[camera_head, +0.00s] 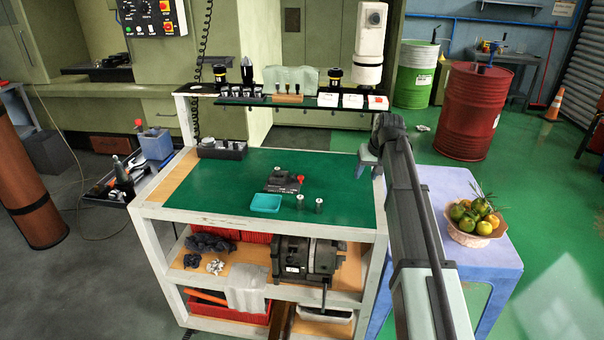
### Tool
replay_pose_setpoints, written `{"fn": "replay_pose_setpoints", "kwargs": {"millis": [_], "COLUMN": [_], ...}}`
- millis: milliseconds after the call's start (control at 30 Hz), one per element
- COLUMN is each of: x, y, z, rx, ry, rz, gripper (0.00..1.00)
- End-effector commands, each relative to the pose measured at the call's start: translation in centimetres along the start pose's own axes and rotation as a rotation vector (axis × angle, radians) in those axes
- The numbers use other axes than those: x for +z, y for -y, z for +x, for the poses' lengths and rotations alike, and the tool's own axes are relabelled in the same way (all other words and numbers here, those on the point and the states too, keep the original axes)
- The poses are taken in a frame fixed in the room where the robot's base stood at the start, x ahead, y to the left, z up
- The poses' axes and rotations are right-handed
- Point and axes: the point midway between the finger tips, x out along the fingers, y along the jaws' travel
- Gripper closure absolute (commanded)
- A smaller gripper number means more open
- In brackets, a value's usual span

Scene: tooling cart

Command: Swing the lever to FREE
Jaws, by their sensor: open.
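A small dark fixture (281,184) stands on the green top of the cart, near its middle. A red knob (300,178) shows at its right side and looks like the end of the lever. Any FREE marking is too small to read, so I cannot tell the lever's position. My gripper (368,174) is at the cart top's right edge, to the right of the fixture and apart from it. It is open, seen small and partly end-on, with nothing visible in it.
A teal tray (266,203) and two small metal cylinders (319,205) sit in front of the fixture. A dark tool block (222,150) is at the back left. A raised shelf (290,102) with tool holders spans the back. Bare green top lies left of the fixture.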

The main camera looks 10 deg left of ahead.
Motion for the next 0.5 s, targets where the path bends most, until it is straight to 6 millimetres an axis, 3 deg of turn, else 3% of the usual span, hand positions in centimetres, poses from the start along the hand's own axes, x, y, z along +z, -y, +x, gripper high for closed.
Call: {"fn": "replay_pose_setpoints", "kwargs": {"millis": [33, 100, 233, 400, 500], "x": [-0.7, -1.3, -1.9, -2.0, -1.9], "y": [3.0, 6.5, 12.3, 17.4, 18.9], "z": [-1.1, -2.5, -4.9, -7.2, -7.9], "rx": [-0.006, -0.012, -0.024, -0.035, -0.038], "ry": [-0.006, -0.011, -0.022, -0.032, -0.035], "rz": [-0.065, -0.150, -0.289, -0.414, -0.454], "gripper": [0.53, 0.53, 0.53, 0.53, 0.53]}}
